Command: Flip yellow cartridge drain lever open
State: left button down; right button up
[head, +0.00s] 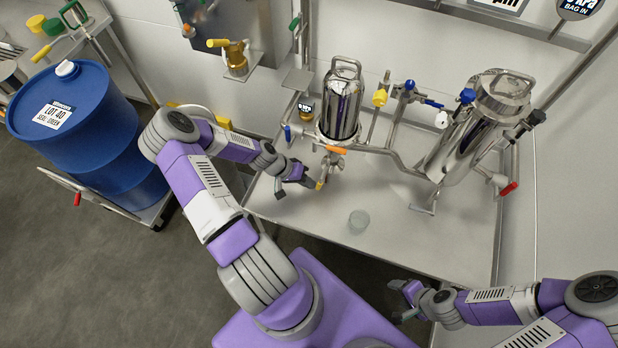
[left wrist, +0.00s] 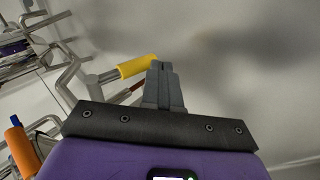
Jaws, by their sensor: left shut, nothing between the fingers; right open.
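The yellow drain lever (head: 319,185) sits low beneath the left steel cartridge housing (head: 341,108), beside an orange lever (head: 336,150). In the left wrist view the yellow lever (left wrist: 138,66) lies across the upper middle on its metal pipework. My left gripper (head: 309,182) is shut and empty, with its tips right beside the yellow lever's end. In the left wrist view the closed fingers (left wrist: 161,68) are just right of the lever; I cannot tell whether they touch it. My right gripper (head: 400,300) is open and empty, near the table's front edge.
A second, tilted steel housing (head: 478,130) stands at the right, with pipes and a red-tipped handle (head: 509,188). A blue drum (head: 90,130) stands at the left. The table's front middle is mostly bare.

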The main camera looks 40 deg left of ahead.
pick_arm(q)
jog(key=shift+w+d+f, duration=0.1)
jog(key=shift+d+f, duration=0.25)
jog(key=shift+d, duration=0.05)
jog(key=shift+f, duration=0.1)
dwell(0.5)
jog(key=shift+a, duration=0.2)
jog(key=s+a, duration=0.2)
jog(key=a, duration=0.1)
jog(key=s+a+p, duration=0.1)
jog(key=s+a, duration=0.2)
jog(key=a, duration=0.1)
jog(key=s+a+p, duration=0.1)
jog(key=s+a, duration=0.1)
jog(key=a, duration=0.2)
jog(key=shift+s+a, duration=0.2)
